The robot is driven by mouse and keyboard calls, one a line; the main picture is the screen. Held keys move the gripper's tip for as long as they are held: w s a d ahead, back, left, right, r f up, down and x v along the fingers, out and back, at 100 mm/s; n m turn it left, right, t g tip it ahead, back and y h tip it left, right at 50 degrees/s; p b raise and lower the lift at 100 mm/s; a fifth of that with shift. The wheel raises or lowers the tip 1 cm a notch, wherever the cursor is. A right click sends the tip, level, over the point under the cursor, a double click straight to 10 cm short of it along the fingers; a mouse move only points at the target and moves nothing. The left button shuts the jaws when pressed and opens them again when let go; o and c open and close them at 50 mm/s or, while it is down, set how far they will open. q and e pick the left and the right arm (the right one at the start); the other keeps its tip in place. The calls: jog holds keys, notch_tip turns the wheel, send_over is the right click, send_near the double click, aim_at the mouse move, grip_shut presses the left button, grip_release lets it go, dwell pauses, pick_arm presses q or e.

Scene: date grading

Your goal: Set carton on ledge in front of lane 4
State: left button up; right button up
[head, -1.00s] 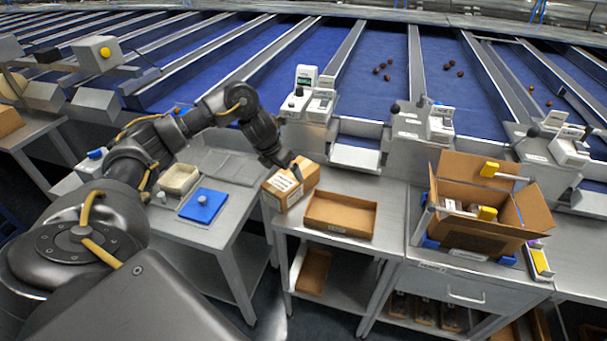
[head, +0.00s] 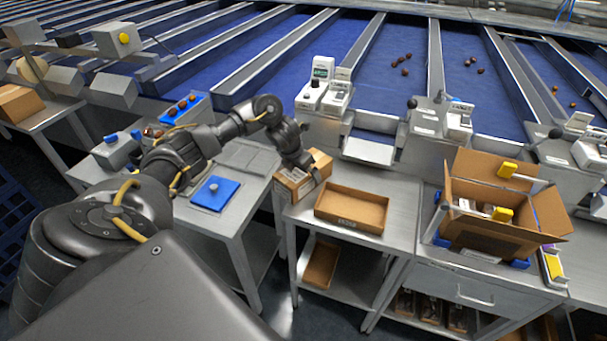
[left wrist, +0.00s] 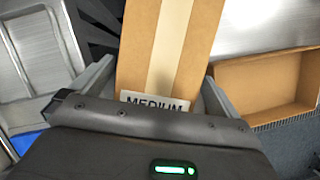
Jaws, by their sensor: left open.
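A closed brown carton (head: 319,171) with a pale tape strip stands on the left part of a metal bench, beside a shallow open cardboard tray. My left gripper (head: 304,171) is over the carton. In the left wrist view the carton (left wrist: 172,45) lies between the spread fingers of the left gripper (left wrist: 158,82), and its label reads MEDIUM. The jaws are open around it; contact cannot be told. A pale ledge (head: 368,151) juts out in front of a blue lane behind the bench. I cannot read lane numbers. My right gripper is not seen.
The cardboard tray (head: 352,208) is right of the carton; it also shows in the left wrist view (left wrist: 262,82). A large open box (head: 490,232) stands farther right. White label devices (head: 323,88) rise behind the carton. A blue pad (head: 214,194) lies on the left table.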

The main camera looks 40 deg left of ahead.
pick_arm(q)
jog(key=x, duration=0.3)
jog(key=shift+w+f, duration=0.1)
jog(key=shift+f, duration=0.15)
jog(key=shift+r, duration=0.1)
jog(key=c, duration=1.5)
jog(key=shift+o, duration=0.2)
jog(key=shift+r, duration=0.1)
jog(key=shift+w+r, duration=0.1)
jog(key=shift+r, duration=0.35)
notch_tip(320, 180, up, 2)
jog(key=shift+r, duration=0.15)
jog(key=s+r, duration=0.1)
jog(key=r, duration=0.1)
jog(key=s+r, duration=0.1)
jog(key=s+d+r+p, duration=0.1)
jog(key=s+r, duration=0.1)
jog(key=shift+r, duration=0.35)
jog(key=s+d+r+p, duration=0.1)
jog(key=s+d+r, duration=0.2)
jog(key=s, duration=0.6)
jog(key=shift+s+d+r, duration=0.25)
jog(key=shift+d+r, duration=0.05)
jog(key=shift+r, duration=0.15)
